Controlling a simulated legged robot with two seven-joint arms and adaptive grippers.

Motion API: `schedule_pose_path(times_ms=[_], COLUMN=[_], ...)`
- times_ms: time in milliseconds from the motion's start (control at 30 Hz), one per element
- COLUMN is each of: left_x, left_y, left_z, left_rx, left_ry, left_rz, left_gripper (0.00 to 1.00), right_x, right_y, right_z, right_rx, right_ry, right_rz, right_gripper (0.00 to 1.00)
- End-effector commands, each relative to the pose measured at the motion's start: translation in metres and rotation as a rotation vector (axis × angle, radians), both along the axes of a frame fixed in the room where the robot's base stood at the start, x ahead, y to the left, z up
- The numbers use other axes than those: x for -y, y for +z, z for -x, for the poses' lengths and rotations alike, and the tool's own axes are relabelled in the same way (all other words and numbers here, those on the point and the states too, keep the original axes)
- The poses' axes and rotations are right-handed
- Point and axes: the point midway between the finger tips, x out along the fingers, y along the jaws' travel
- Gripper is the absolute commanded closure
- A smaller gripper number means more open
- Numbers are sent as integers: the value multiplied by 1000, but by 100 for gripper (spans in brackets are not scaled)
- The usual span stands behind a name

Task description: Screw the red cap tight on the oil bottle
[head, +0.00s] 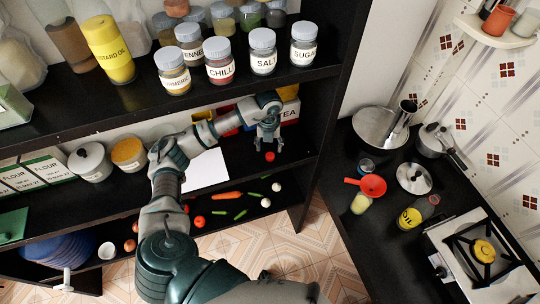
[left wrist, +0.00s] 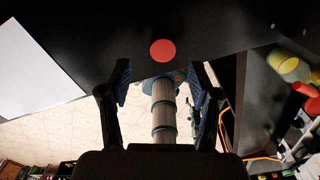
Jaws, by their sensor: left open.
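The small round red cap (head: 270,156) lies on the black middle shelf, near its front edge. My left gripper (head: 268,144) is just above and behind it, fingers apart and empty. In the left wrist view the cap (left wrist: 163,50) shows as a flat red disc beyond and between the two open fingers (left wrist: 162,78), not touched by them. My right gripper does not show.
Near the oil bottle are a red funnel (head: 373,186) over a jar, a pot lid (head: 414,178), pans and a stove (head: 485,255). A tea box (head: 288,110) is behind my left gripper. The upper shelf (head: 235,92) holds several jars above my arm.

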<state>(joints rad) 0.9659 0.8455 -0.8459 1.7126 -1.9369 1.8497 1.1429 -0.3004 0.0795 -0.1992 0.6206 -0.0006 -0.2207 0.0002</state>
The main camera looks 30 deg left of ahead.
Motion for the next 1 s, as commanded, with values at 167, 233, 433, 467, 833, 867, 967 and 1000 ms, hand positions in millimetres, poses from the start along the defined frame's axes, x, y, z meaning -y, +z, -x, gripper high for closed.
schedule_pose_path(times_ms=[167, 233, 433, 467, 833, 867, 967, 1000], left_x=[1, 3, 4, 4, 3, 3, 3, 3], left_y=[-6, -16, -45, -47, -52, -52, -52, -52], left_z=[1, 1, 1, 1, 1, 1, 1, 1], left_rx=[-4, -5, -4, -3, 0, 0, 0, 0], left_ry=[0, -1, -1, 0, -1, -1, -1, -1], left_rz=[0, 0, 0, -1, 0, 0, 0, 0], left_gripper=[37, 37, 37, 37, 37, 37, 56, 64], right_x=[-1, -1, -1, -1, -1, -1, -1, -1], right_y=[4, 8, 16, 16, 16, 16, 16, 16], right_z=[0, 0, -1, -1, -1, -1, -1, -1], right_rx=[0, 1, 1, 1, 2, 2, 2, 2], right_ry=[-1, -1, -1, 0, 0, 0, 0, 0], right_rz=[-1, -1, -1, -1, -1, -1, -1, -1], right_gripper=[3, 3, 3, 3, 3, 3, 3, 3])
